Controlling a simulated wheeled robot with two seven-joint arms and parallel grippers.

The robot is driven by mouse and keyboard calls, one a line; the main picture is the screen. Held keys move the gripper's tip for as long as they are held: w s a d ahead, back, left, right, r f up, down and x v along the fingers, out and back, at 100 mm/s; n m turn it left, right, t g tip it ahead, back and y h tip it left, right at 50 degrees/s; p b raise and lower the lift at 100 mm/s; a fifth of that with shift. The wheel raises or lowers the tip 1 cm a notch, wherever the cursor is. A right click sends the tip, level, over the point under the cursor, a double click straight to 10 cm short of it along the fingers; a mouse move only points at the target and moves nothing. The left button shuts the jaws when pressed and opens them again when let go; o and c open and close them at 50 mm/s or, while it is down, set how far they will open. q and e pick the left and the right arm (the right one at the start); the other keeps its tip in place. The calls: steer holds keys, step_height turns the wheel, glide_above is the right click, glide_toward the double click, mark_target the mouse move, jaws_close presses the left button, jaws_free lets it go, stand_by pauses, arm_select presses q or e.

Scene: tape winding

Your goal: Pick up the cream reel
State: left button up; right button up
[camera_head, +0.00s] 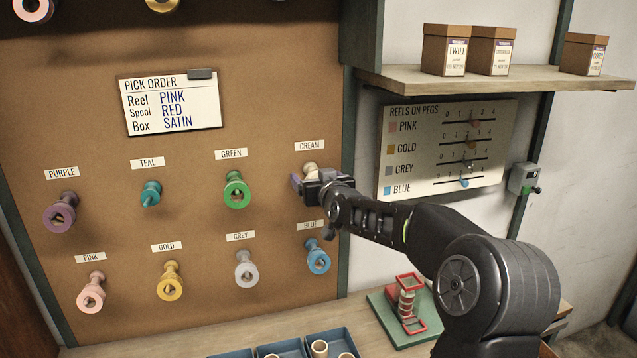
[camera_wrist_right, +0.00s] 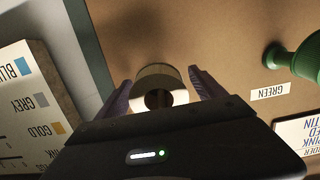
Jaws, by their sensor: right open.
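The cream reel (camera_head: 310,171) hangs on its peg under the CREAM label on the brown pegboard, mostly hidden behind my right gripper (camera_head: 309,186). In the right wrist view the cream reel (camera_wrist_right: 158,88) faces the camera with its dark centre hole, between the two fingers of my right gripper (camera_wrist_right: 160,90). The fingers stand apart, one on each side of the reel, with a visible gap on each side. My left gripper is in neither view.
The green reel (camera_head: 237,190) hangs left of the cream peg, and the blue reel (camera_head: 317,257) hangs below. A wooden shelf (camera_head: 490,82) with boxes is at the upper right. Blue trays (camera_head: 283,347) and a green-based stand (camera_head: 385,308) are on the bench below.

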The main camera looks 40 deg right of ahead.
steer(key=shift+c, duration=0.6)
steer(key=c, duration=1.3)
steer(key=shift+r, duration=0.1)
steer(key=shift+r+b, duration=0.3)
steer(key=shift+r, duration=0.2)
steer(key=shift+s+a+r, duration=0.1)
steer(key=shift+s+a, duration=0.05)
steer(key=shift+s, duration=0.15)
steer(key=f+b+v, duration=0.2)
steer(key=b+v, duration=0.2)
steer(key=v, duration=1.3)
steer(key=shift+s+a+f, duration=0.15)
steer(key=shift+s+f, duration=0.1)
steer(key=shift+r, duration=0.1)
